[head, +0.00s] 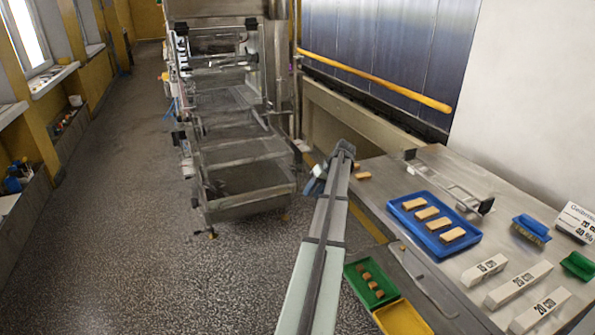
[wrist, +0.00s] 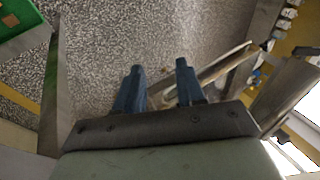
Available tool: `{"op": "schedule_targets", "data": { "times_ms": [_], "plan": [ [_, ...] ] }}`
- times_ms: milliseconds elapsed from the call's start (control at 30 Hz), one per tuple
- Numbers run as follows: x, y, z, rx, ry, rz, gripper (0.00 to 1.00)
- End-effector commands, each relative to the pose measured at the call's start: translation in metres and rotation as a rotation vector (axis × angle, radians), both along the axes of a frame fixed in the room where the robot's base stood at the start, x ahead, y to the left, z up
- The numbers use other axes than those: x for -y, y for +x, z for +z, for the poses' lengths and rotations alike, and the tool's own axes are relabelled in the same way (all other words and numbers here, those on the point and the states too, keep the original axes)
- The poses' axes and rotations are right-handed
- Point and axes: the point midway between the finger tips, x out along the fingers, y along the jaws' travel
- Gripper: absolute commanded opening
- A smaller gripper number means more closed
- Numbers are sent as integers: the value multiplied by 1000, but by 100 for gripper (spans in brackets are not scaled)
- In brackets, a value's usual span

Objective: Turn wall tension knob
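My gripper (head: 316,182) is at the far end of my arm, over the gap between the steel machine and the table. Its two blue fingers stand apart with nothing between them, as the wrist view (wrist: 160,68) shows. The steel enrober machine (head: 245,204), with its mesh frames, stands left of my gripper, apart from it. I cannot make out a tension knob in either view. It may be hidden or too small to tell.
On the right, a steel table (head: 380,177) holds a blue tray (head: 474,238) of bars, a green tray (head: 352,268), a yellow tray (head: 402,318), a brush (head: 531,230) and white numbered blocks (head: 483,269). A yellow rail (head: 375,80) runs along the wall. The speckled floor at left is clear.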

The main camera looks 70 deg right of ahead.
Motion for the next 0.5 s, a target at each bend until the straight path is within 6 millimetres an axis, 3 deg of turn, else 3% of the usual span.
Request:
{"op": "schedule_targets", "data": {
  "times_ms": [33,233,367,500],
  "plan": [
    [-24,-1,-19,40,23,-11,38],
    [-85,20,-60,290,78,-148,38],
    [-107,36,-59,481,119,-333,38],
    [-114,45,-39,683,189,-574,38]
  ]
}}
